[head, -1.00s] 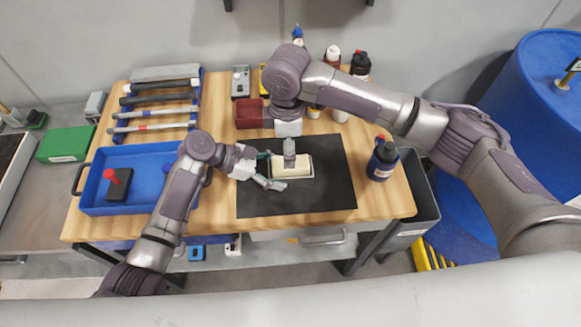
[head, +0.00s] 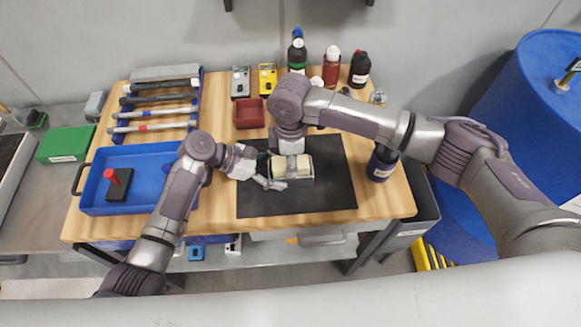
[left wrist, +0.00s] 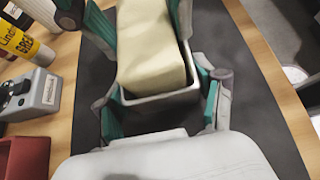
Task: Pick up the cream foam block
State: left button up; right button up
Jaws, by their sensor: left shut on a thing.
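The cream foam block (head: 304,166) lies in a small grey tray (head: 312,177) on the black mat. In the left wrist view the block (left wrist: 152,50) stands above the tray's walls. My left gripper (head: 270,170) reaches in from the left. Its teal-padded fingers (left wrist: 160,92) straddle the near end of the tray (left wrist: 160,108) and are shut on it. My right gripper (head: 291,158) points down from behind, with a grey part in front of the middle of the block. Its fingertips are mostly hidden, so I cannot tell whether they grip the block.
The black mat (head: 330,195) is clear to the right and in front. A dark blue bottle (head: 382,162) stands at its right edge. A red bin (head: 249,114) is behind. A blue tray (head: 140,200) lies at left. Several bottles stand along the back.

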jog(key=c, duration=0.3)
pick_arm(q)
jog(key=o, duration=1.4)
jog(key=shift+c, duration=0.2)
pick_arm(e)
notch_tip(320, 180, up, 10)
pick_arm(q)
jog(key=shift+a, duration=0.1)
jog(key=v, duration=1.2)
